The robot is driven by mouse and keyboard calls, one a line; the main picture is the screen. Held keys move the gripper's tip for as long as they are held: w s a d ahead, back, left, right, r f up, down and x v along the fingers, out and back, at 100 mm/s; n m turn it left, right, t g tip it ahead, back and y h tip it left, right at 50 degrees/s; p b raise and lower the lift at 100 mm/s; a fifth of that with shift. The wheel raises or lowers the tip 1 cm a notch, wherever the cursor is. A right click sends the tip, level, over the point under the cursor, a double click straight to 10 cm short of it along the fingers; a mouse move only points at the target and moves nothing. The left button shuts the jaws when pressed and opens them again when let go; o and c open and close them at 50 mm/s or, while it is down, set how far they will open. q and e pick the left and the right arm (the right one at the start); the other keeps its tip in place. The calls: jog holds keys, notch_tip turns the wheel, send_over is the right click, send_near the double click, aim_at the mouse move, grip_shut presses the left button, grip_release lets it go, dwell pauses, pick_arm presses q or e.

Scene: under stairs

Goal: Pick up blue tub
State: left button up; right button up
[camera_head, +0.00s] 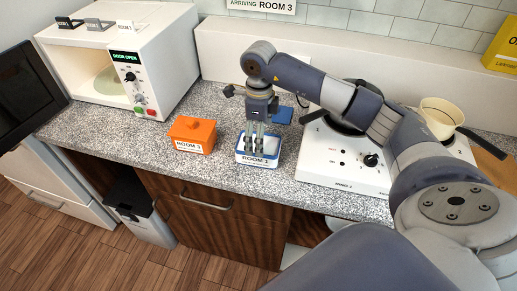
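The blue tub (258,161) stands on the speckled counter, right of the orange tub, with a white label that reads ROOM 1. Its top looks open, with pale contents or a pale inside partly covered by my fingers. My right gripper (257,146) points down over the tub, its fingertips at or inside the opening. Whether the fingers touch the tub, and whether they are open or shut, I cannot tell. A flat blue piece (282,115), perhaps a lid, shows behind the gripper. My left gripper is not in view.
An orange lidded tub (193,134) labelled ROOM 3 stands to the left. A white microwave (150,75) with its display reading DOOR OPEN is at the back left. A white cooker (335,160) with pans stands right, beneath my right arm. Bare counter (110,128) lies front left.

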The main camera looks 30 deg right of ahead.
aim_at(271, 147)
notch_tip(271, 147, down, 3)
jog(key=shift+a+f+p, duration=0.1)
jog(key=shift+f+p, duration=0.05)
jog(key=shift+p, duration=0.5)
jog(key=shift+w+f, duration=0.1)
jog(key=shift+f, duration=0.15)
jog(key=shift+c, duration=1.3)
jog(key=c, duration=1.1)
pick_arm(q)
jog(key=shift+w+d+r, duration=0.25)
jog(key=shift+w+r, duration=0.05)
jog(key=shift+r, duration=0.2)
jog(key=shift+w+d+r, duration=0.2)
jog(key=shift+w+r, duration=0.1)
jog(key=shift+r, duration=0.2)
pick_arm(e)
jog(key=shift+c, duration=0.2)
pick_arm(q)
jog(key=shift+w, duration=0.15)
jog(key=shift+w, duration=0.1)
pick_arm(e)
jog(key=shift+r, duration=0.1)
